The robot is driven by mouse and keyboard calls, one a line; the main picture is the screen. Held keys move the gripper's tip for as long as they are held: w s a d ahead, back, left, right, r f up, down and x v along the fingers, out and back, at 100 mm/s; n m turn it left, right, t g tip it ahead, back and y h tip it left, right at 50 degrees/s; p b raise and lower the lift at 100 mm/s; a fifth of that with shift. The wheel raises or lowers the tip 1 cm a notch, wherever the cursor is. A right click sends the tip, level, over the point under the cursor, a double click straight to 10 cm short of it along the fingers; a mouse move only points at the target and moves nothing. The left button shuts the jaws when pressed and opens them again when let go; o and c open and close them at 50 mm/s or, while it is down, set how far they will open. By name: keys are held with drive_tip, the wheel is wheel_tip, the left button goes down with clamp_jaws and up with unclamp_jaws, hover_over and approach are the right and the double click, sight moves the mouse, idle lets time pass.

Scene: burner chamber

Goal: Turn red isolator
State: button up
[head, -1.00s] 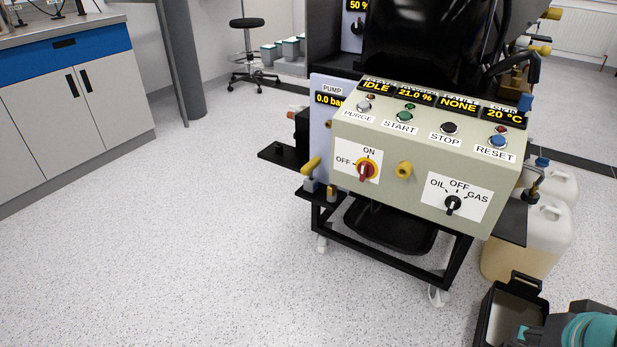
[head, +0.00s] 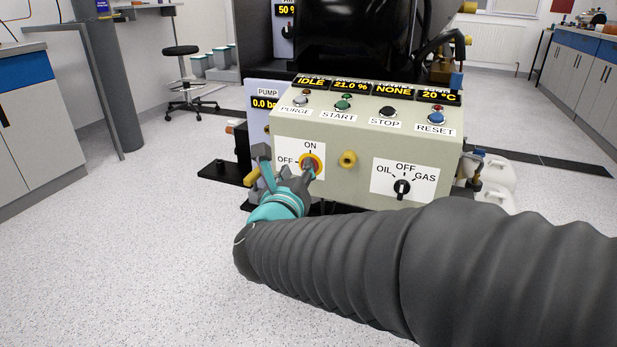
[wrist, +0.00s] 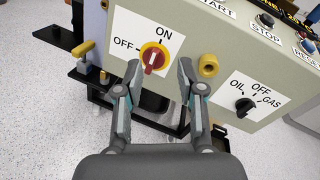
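The red isolator (wrist: 152,59) is a red handle on a round yellow plate, on a white label with OFF at its left and ON above. In the wrist view the handle looks roughly upright; which mark it points to I cannot tell. It also shows in the head view (head: 312,162), partly covered by my gripper. My gripper (wrist: 160,71) is open and empty, one finger to each side of the isolator in the wrist view. The fingers appear short of the handle, with no contact visible. In the head view my gripper (head: 287,178) is at the panel's lower left.
The black OIL/OFF/GAS selector (wrist: 245,106) is further right. A yellow-handled valve (wrist: 84,49) stands left of the panel (head: 367,138). Open floor (head: 120,240) lies to the left.

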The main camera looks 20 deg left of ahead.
drive_tip(key=s+a+f+m+h+b, duration=0.1)
drive_tip(key=s+a+f+m+h, duration=0.3)
drive_tip(key=m, duration=0.3)
drive_tip(key=w+d+p, duration=0.1)
drive_tip(key=w+d, duration=0.1)
drive_tip(key=w, duration=1.1)
drive_tip(key=shift+w+d+f+t, duration=0.2)
drive_tip(key=shift+w+d+t, duration=0.05)
drive_tip(key=shift+t, duration=0.15)
clamp_jaws()
